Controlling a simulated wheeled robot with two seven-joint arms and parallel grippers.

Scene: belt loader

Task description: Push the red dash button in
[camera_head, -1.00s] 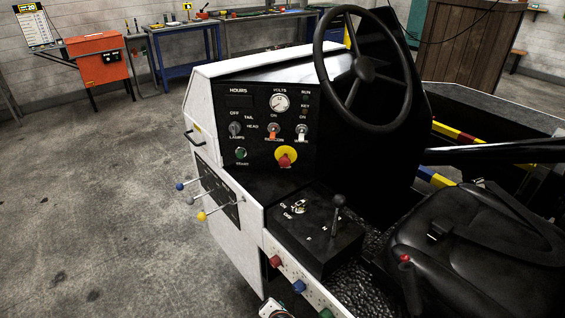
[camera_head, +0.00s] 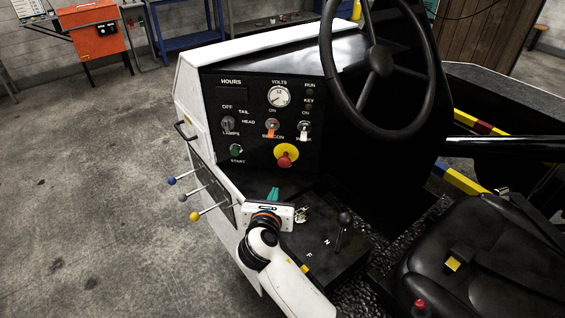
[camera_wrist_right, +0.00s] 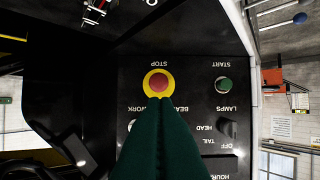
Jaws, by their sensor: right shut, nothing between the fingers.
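The red dash button (camera_head: 285,161) sits on a yellow round plate, low on the black dash panel in the head view. In the right wrist view the red button (camera_wrist_right: 158,83) appears upside down under the label STOP, just beyond the fingertips. My right gripper (camera_head: 273,193) is shut and empty, with its green fingers pointing at the dash from below and left of the button. Its fingertips (camera_wrist_right: 166,101) overlap the yellow plate's edge in the wrist view; I cannot tell whether they touch it. My left gripper is not in view.
A green START button (camera_head: 236,151), orange and white toggle switches, and a volts gauge (camera_head: 279,96) share the panel. The steering wheel (camera_head: 380,62) stands to the right. A black gear lever (camera_head: 343,222) rises beside my arm. Lever rods with coloured knobs (camera_head: 195,216) stick out at left.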

